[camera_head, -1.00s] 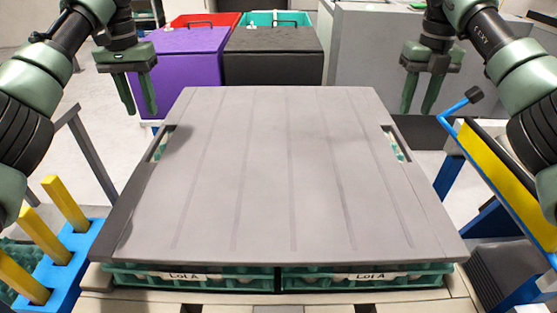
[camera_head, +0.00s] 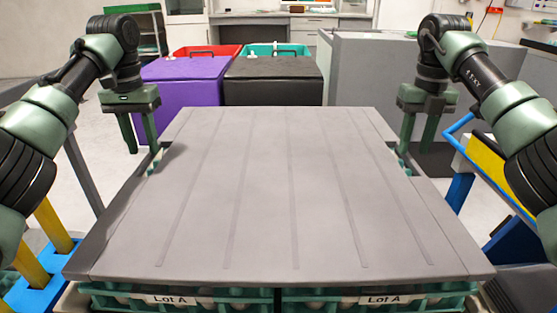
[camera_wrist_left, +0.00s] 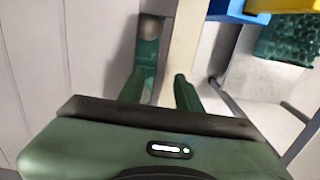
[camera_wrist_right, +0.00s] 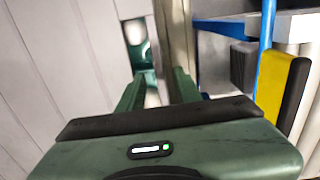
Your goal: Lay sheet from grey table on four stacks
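The large grey sheet (camera_head: 280,200) lies flat on top of green egg tray stacks. Two front stacks show below its near edge, the left one (camera_head: 125,298) and the right one (camera_head: 445,296), each with a "Lot A" label. The rear stacks are hidden under the sheet. My left gripper (camera_head: 140,150) points down at the sheet's left side slot, its fingers apart and nothing seen between them but the rim strip (camera_wrist_left: 183,45). My right gripper (camera_head: 415,155) is likewise at the right side slot, fingers apart around the rim strip (camera_wrist_right: 172,40). I cannot tell whether they touch it.
A purple box (camera_head: 183,85) and a black box (camera_head: 273,82) stand behind the sheet. A blue rack with yellow posts (camera_head: 55,228) is at the left. A blue frame with a yellow panel (camera_head: 480,160) is at the right. Grey floor shows between.

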